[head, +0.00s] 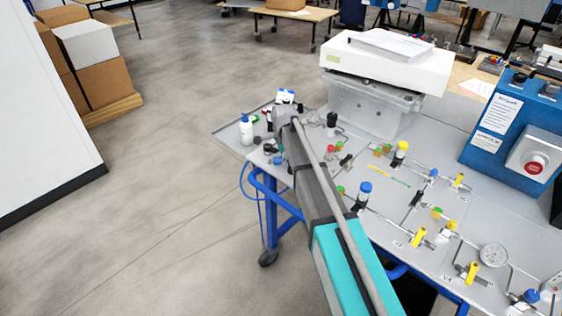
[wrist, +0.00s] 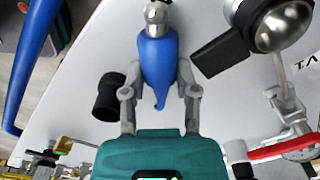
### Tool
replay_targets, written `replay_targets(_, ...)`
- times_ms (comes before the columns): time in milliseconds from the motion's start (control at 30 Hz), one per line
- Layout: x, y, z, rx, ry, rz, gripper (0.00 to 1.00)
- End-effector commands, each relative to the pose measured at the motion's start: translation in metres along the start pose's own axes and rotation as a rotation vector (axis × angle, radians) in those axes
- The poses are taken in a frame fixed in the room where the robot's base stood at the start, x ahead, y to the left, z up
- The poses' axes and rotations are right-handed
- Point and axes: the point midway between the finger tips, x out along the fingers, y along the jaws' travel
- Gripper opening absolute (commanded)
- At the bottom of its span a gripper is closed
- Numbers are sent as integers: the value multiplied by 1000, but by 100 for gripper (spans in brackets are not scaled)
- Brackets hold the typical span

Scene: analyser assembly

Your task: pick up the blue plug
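The blue plug (wrist: 158,62) is in the upper middle of the wrist view. It is a rounded blue body with a tapered tail pointing toward the teal palm and a silvery metal knob at its far end. My gripper (wrist: 159,72) has one grey finger on each side of it, and the fingers lean in close to its sides. Whether they press on it cannot be told. In the head view my gripper (head: 284,122) is over the left end of the grey bench, and the plug is hidden or too small to make out.
In the wrist view a black knob (wrist: 109,96) is left of the fingers and a red lever (wrist: 285,150) is at right. In the head view a white bottle (head: 246,132) stands left of my gripper. Tubing and yellow valves (head: 418,237) cover the bench (head: 400,262) to the right.

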Motion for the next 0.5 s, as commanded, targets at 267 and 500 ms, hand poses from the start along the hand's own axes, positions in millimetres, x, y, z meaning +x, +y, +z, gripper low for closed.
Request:
replay_targets(267, 0, 0, 0, 0, 0, 0, 0)
replay_targets(500, 0, 0, 0, 0, 0, 0, 0)
